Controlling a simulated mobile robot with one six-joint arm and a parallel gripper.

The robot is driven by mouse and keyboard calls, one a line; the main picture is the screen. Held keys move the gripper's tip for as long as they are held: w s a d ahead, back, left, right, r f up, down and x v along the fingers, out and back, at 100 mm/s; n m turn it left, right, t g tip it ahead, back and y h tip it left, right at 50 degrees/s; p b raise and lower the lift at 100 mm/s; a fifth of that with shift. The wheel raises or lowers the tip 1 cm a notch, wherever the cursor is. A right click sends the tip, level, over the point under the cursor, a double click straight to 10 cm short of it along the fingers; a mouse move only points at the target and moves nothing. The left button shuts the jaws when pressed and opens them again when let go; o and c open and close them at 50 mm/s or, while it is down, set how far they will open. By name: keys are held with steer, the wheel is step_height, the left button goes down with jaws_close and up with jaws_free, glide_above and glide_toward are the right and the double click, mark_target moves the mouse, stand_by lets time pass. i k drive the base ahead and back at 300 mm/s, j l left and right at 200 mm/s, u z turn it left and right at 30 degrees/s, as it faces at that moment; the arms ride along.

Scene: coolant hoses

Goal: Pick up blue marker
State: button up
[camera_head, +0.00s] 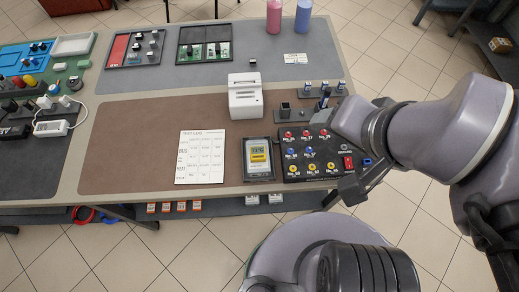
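A small dark blue upright piece (324,98) stands in the grey holder row at the right end of the table. It may be the blue marker, but it is too small to be sure. My gripper (352,160) hangs at the table's right edge, over the right side of the black panel with colored knobs (298,170). It is to the right of and nearer than the dark blue piece, and apart from it. A small blue spot (367,161) shows beside my gripper; I cannot tell what it is. The wrist hides the finger gap and part of the holders.
A yellow-screened meter (258,158), a printed sheet (201,156) and a white device (245,96) lie left of the panel. A red bottle (273,17) and a blue bottle (303,17) stand at the back. The brown mat (130,140) is largely clear.

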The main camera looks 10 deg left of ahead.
mark_target(327, 92)
steer(key=i+l+u, duration=0.15)
steer(key=u, duration=0.3)
steer(key=i+l+u, duration=0.1)
steer(key=l+u, duration=0.35)
steer(key=j, duration=0.1)
